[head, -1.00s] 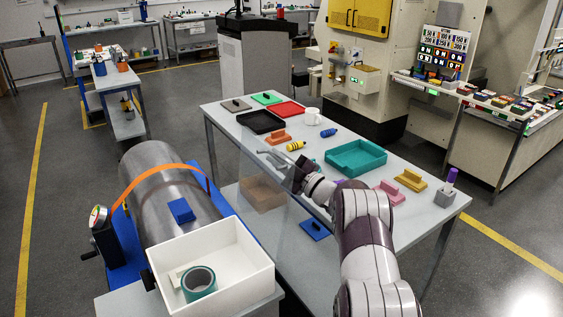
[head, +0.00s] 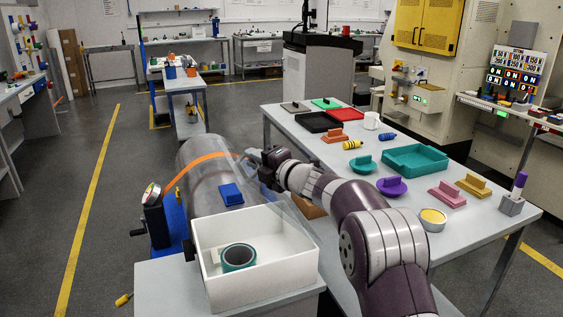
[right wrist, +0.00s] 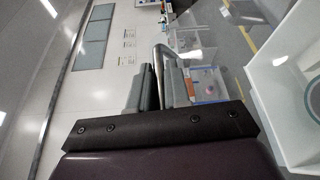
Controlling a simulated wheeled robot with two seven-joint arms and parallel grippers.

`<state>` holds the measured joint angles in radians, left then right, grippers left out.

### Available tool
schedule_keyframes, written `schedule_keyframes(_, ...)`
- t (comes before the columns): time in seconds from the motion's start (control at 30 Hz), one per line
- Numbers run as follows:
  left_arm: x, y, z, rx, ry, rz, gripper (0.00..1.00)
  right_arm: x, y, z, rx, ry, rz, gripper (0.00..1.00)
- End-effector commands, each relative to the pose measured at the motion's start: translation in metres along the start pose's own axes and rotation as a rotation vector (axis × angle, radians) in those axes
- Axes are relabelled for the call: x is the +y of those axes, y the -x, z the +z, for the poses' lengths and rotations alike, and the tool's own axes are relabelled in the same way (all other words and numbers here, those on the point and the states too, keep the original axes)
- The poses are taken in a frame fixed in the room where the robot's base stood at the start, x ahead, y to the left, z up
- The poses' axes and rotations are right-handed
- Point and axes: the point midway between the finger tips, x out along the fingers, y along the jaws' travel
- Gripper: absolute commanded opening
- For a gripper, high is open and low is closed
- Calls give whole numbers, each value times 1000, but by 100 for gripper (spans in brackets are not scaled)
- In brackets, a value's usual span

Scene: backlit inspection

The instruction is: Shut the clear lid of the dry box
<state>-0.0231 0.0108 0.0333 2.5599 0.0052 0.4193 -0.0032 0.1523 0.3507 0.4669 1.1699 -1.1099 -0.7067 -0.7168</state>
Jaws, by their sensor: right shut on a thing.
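The dry box is an open-topped white box (head: 262,294) in the lower middle of the head view. A teal ring-shaped roll (head: 238,257) is inside it. Its clear lid (head: 291,212) is a see-through panel, raised and tilted above the box's right side; its exact edges are hard to make out. My right gripper (head: 266,166) is at the lid's upper edge. In the right wrist view my right gripper (right wrist: 160,88) is shut on a grey handle bar (right wrist: 157,62), and the box wall (right wrist: 272,112) shows at the right. My left gripper is out of view.
A steel cylinder (head: 205,185) with an orange strap and a blue block (head: 231,194) lies behind the box. A gauge (head: 152,194) stands at its left. The table at right holds a teal tray (head: 415,159), a purple dish (head: 391,187) and a round yellow-topped tin (head: 433,219).

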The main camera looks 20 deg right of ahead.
Motion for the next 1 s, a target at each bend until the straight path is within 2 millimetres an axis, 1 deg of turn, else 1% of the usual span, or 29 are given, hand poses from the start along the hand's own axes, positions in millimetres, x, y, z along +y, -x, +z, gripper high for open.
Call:
schedule_keyframes(0.03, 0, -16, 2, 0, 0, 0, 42, -13, -5, -12, 3, 38, -14, 0)
schedule_keyframes(0.27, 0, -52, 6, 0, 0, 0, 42, -43, -23, -57, 3, 239, -98, 0)
schedule_keyframes(0.5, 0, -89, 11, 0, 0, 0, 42, -84, -39, -94, 2, 445, -183, 0)
schedule_keyframes(0.73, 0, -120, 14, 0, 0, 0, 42, -122, -48, -115, 1, 615, -254, 0)
schedule_keyframes(0.9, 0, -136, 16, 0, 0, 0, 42, -144, -51, -122, 0, 709, -292, 0)
schedule_keyframes(1.0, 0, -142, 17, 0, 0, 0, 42, -153, -52, -125, -1, 748, -309, 0)
